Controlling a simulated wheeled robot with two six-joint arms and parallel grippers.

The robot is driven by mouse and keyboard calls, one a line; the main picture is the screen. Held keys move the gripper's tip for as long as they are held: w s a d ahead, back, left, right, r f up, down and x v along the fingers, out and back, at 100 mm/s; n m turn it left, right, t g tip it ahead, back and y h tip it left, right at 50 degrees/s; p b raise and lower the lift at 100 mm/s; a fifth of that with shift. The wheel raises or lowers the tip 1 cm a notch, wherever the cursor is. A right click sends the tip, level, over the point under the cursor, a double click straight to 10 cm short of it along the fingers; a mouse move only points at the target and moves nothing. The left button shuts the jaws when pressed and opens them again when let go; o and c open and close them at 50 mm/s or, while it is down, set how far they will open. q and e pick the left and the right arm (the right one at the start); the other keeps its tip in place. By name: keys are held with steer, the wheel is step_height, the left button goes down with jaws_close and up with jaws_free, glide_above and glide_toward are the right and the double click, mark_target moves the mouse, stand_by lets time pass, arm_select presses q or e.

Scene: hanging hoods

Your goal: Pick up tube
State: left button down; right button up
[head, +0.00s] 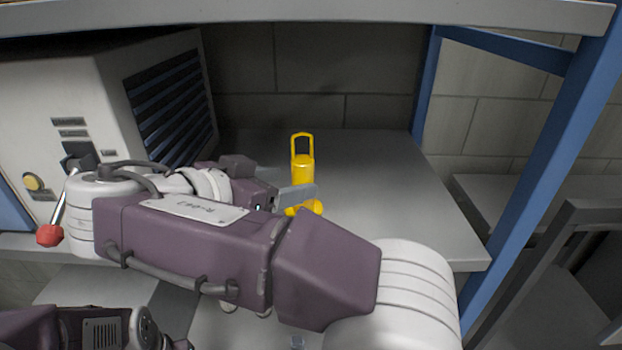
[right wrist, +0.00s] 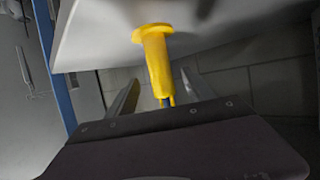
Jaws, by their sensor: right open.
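The tube is yellow, with a loop handle on top and a wider round foot, and stands upright on the grey shelf in the head view (head: 303,172). My right gripper (head: 305,193) is at its lower part, and a grey finger crosses in front of it. In the right wrist view the tube (right wrist: 157,58) appears foot up, between the two open fingers of the right gripper (right wrist: 160,80). A gap shows on each side of it. I cannot tell whether the fingers reach fully around it. My left gripper is not visible; only part of that arm shows at the lower left.
A white vented machine (head: 55,110) with a red-knobbed lever (head: 50,235) stands at the left. A blue post (head: 540,165) rises at the right front of the shelf (head: 430,225), and a board (head: 300,14) hangs above. The shelf right of the tube is clear.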

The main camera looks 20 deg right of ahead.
mark_target(295, 179)
steer(key=shift+d, duration=0.1)
steer(key=shift+w+d+f+p, duration=0.15)
steer(key=shift+w+d+p, duration=0.1)
steer(key=shift+p, duration=0.1)
steer(key=x, duration=0.2)
steer(key=shift+w+d, duration=0.25)
steer(key=p+x, duration=0.3)
steer(key=x, duration=0.1)
steer(key=shift+d, duration=0.15)
steer(key=shift+s, duration=0.1)
steer(key=shift+w+f, duration=0.1)
steer(key=shift+w, duration=0.1)
steer(key=c, duration=0.8)
steer(key=shift+w+d, duration=0.1)
steer(key=shift+d, duration=0.05)
steer(key=c, duration=0.5)
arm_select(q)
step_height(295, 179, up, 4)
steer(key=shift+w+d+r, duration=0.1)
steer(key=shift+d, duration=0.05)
arm_select(e)
jaws_close()
